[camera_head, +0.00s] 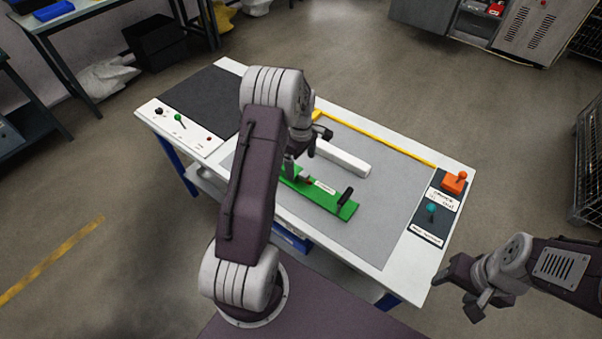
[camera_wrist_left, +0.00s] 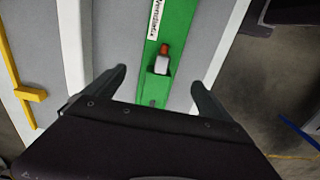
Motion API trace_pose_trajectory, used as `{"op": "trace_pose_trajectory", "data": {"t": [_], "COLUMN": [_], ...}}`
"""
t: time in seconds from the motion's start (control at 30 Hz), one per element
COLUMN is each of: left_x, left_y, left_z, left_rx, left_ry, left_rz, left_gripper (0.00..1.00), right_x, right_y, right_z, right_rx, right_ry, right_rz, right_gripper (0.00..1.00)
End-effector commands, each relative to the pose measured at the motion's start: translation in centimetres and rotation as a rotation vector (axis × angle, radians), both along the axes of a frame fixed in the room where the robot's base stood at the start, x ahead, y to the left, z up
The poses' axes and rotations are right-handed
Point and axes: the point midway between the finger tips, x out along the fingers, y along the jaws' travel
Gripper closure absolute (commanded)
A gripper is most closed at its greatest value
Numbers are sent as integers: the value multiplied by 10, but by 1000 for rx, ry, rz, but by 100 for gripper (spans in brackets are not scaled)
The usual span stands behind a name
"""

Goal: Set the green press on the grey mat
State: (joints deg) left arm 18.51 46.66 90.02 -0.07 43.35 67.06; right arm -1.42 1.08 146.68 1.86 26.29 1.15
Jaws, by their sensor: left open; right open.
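The green press (camera_head: 325,196) is a long flat green board with a black handle at its right end. It lies on the light grey area (camera_head: 370,235) of the white table. In the left wrist view the green press (camera_wrist_left: 174,38) carries a small grey block with a red-brown tip, and a white label. My left gripper (camera_wrist_left: 158,82) is open, with its fingers apart on either side of the board; contact cannot be told. In the head view my left arm partly hides the press's left end. My right gripper (camera_head: 458,299) is open and empty beyond the table's front right corner.
A white bar (camera_head: 343,159) lies behind the press, with a yellow strip (camera_head: 380,139) farther back. A dark grey panel (camera_head: 207,103) is at the table's left. An orange block with a knob (camera_head: 454,183) and a teal knob (camera_head: 431,209) stand at the right end.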

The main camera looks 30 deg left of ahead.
Motion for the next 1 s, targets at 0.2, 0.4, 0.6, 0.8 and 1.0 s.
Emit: {"op": "trace_pose_trajectory", "data": {"t": [0.2, 0.4, 0.6, 0.8, 1.0], "left_x": [0, -3, -67, -155, -180], "left_y": [0, -6, -87, -138, -146], "left_z": [31, 38, 73, 82, 80], "left_rx": [0, 0, 16, 53, 64], "left_ry": [0, -2, -51, -92, -99], "left_rz": [0, -42, -685, -1310, -1474], "left_gripper": [6, 6, 6, 6, 6], "right_x": [0, 0, 0, 0, 0], "right_y": [0, 0, 0, 0, 0], "right_z": [0, 0, 0, 0, 0], "right_rx": [0, 0, 0, 0, 0], "right_ry": [0, 0, 0, 0, 0], "right_rz": [0, 0, 0, 0, 0], "right_gripper": [42, 42, 42, 42, 42]}}
